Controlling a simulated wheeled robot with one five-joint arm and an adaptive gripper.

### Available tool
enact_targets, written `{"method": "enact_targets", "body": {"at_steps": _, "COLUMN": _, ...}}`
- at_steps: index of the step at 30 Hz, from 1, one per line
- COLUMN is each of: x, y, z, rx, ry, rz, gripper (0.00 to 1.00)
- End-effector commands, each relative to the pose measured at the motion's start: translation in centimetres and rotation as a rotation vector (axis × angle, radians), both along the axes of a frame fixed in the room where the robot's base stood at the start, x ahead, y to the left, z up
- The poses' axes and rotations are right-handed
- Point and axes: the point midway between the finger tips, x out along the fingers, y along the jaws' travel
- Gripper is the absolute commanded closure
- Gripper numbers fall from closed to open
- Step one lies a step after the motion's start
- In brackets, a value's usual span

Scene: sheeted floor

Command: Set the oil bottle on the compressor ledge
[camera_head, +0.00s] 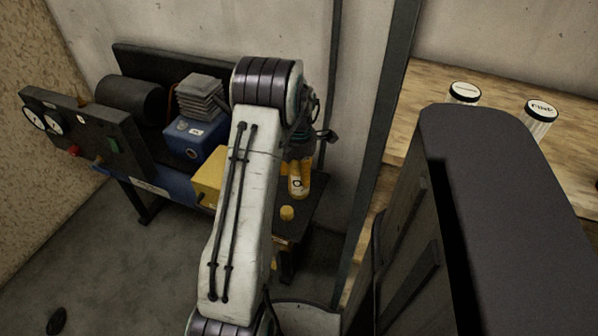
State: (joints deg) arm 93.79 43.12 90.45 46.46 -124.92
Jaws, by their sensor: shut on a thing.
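The oil bottle (298,186) is yellow with a pale label and a dark ring mark. It shows just right of my arm, over the dark ledge (308,205) at the right end of the compressor (195,137). My gripper (299,160) is at the bottle's upper part and is shut on it. My arm hides part of the gripper and of the ledge. I cannot tell whether the bottle's base touches the ledge. A small yellow round piece (287,213) is on the ledge in front of the bottle.
A yellow box (208,176) is left of my arm on the compressor. A dark panel with gauges (85,130) is at the far left. A dark upright post (375,150) stands right of the ledge. Two white-lidded jars (464,92) (540,112) stand on a wooden shelf (430,82).

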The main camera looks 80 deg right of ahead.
Motion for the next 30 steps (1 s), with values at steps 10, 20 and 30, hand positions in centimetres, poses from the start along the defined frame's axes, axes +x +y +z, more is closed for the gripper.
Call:
{"method": "enact_targets", "body": {"at_steps": 10, "x": -0.01, "y": -0.05, "z": -0.22, "rx": -0.002, "ry": 0.000, "rz": 0.000, "gripper": 0.79}}
{"method": "enact_targets", "body": {"at_steps": 20, "x": -0.01, "y": 0.00, "z": -0.18, "rx": 0.000, "ry": 0.000, "rz": 0.000, "gripper": 0.18}}
{"method": "enact_targets", "body": {"at_steps": 30, "x": -0.01, "y": -0.06, "z": 0.66, "rx": -0.002, "ry": 0.000, "rz": 0.000, "gripper": 0.18}}
